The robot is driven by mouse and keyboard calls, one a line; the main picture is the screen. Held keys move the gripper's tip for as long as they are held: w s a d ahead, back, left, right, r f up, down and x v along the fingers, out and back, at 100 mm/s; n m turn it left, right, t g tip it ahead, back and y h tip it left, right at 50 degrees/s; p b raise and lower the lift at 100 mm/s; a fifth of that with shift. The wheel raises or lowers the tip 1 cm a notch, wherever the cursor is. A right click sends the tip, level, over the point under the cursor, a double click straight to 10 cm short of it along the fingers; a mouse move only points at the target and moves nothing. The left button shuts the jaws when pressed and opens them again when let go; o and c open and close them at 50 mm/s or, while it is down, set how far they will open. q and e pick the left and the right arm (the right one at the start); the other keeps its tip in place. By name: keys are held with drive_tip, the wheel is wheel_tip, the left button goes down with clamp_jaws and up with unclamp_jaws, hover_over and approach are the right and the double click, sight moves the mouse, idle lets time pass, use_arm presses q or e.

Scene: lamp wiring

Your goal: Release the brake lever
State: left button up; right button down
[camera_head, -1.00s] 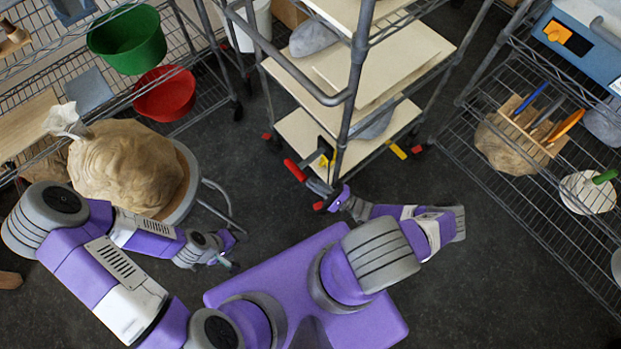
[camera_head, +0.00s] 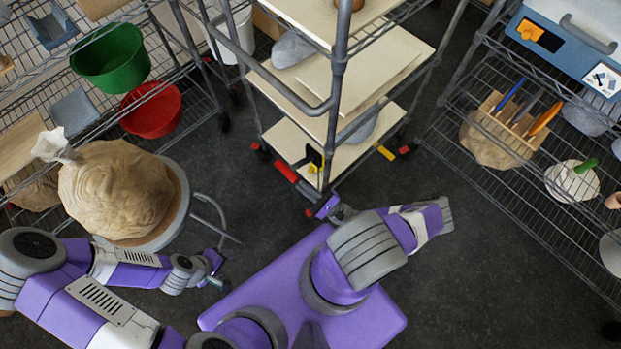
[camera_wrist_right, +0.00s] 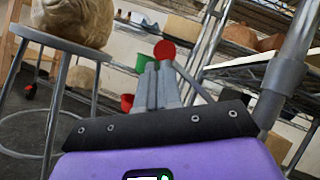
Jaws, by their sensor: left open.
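The wire shelf cart (camera_head: 335,70) stands at the top middle of the head view. A red lever (camera_head: 286,172) sticks out low on its near side, beside a small yellow and black bracket (camera_head: 315,157). I take this red lever to be the brake lever. My right gripper (camera_head: 318,200) is low by the cart's near corner, just below the lever; its fingers are small and partly hidden. In the right wrist view its grey fingers (camera_wrist_right: 158,85) point at a round red end (camera_wrist_right: 164,50); contact is unclear. My left gripper (camera_head: 218,279) is open and empty, left of my purple base.
A tan sack (camera_head: 120,190) rests on a round stool (camera_head: 178,215) at the left. Green (camera_head: 112,60) and red (camera_head: 152,108) bowls sit on the left rack. A wire rack (camera_head: 500,200) with tools stands at the right.

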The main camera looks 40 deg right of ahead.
drive_tip(key=shift+w+a+r+y, duration=0.1)
drive_tip(key=shift+a+r+y, duration=0.05)
drive_tip(key=shift+a+y, duration=0.15)
drive_tip(key=s+d+f+b, duration=0.3)
drive_tip(key=s+f+b, duration=0.1)
drive_tip(key=s+f, duration=0.5)
drive_tip(key=shift+f, duration=0.35)
drive_tip(key=shift+d, duration=0.1)
idle(0.3)
